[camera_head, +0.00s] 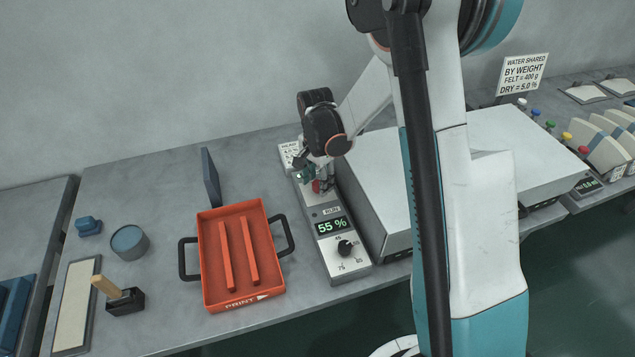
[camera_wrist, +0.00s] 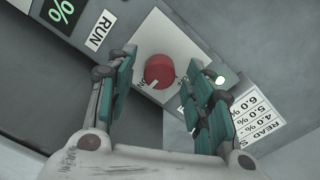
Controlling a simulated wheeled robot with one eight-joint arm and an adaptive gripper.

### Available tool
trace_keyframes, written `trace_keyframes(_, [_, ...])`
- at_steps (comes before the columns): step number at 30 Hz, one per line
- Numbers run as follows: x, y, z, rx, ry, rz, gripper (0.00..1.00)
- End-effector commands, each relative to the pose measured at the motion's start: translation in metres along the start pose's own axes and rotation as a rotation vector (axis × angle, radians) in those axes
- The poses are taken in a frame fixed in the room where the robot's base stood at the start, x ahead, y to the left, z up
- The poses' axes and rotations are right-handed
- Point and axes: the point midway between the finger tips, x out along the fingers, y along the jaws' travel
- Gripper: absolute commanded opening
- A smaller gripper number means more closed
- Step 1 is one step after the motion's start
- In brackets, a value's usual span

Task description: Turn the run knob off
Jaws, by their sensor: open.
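The red run knob (camera_wrist: 159,71) sits on a pale plate of the control panel, beyond the RUN label (camera_wrist: 98,31). Its white mark faces the lower left in the wrist view, toward small lettering that seems to read ON. My gripper (camera_wrist: 164,60) is open, with one teal-padded finger on each side of the knob and visible gaps between. I cannot tell how deep the fingertips reach. In the head view my gripper (camera_head: 312,176) is over the far part of the panel, and the red knob (camera_head: 317,186) shows only partly beneath it.
The panel also has a 55 % display (camera_head: 330,226) and a black dial (camera_head: 345,248). A pale lamp (camera_wrist: 220,80) is beside the knob. A large grey box (camera_head: 375,200) stands close on the right. An orange tray (camera_head: 207,260) is at the left.

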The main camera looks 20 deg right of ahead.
Motion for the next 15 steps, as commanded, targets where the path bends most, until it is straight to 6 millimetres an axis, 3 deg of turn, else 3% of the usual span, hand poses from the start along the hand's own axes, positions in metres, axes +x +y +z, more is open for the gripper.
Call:
trace_keyframes(9, [0.0026,0.0000,0.0000,0.000,0.000,0.000,0.48])
trace_keyframes(11, [0.0026,0.0000,0.0000,0.000,0.000,0.000,0.36])
trace_keyframes(15, [0.0025,0.0000,0.0000,0.000,0.000,0.000,0.05])
